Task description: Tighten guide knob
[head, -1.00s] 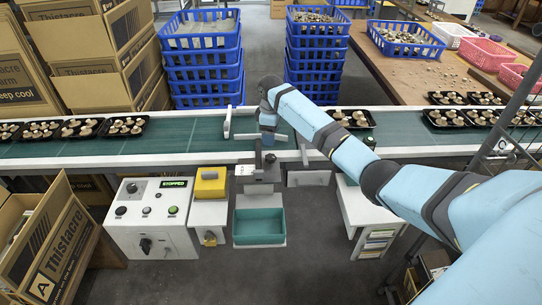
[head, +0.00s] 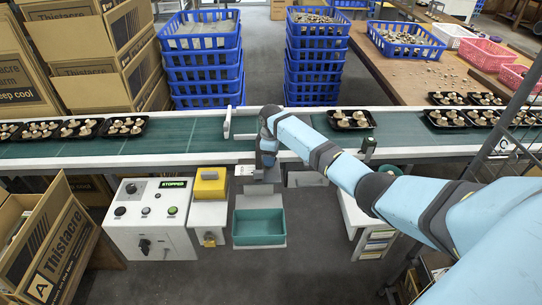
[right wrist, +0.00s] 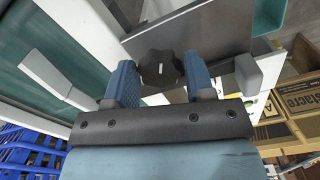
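The guide knob (right wrist: 161,68) is black and lobed with a small white mark, in the upper middle of the right wrist view. My right gripper (right wrist: 160,82) has its two blue fingers apart, one on each side of the knob; a gap shows between the knob and each finger. In the head view my right gripper (head: 267,160) points down at the near edge of the conveyor and hides the knob. A white guide rail (head: 228,122) stands on the green belt just left of the gripper; it also shows in the right wrist view (right wrist: 55,78). My left gripper is not in view.
The green conveyor (head: 190,133) carries trays of mushrooms. A control box (head: 150,215) reading STOPPED, a yellow box (head: 209,184) and a teal bin (head: 258,238) stand along its near side. Blue crate stacks (head: 316,75) stand behind. Cardboard cartons (head: 45,245) are at the left.

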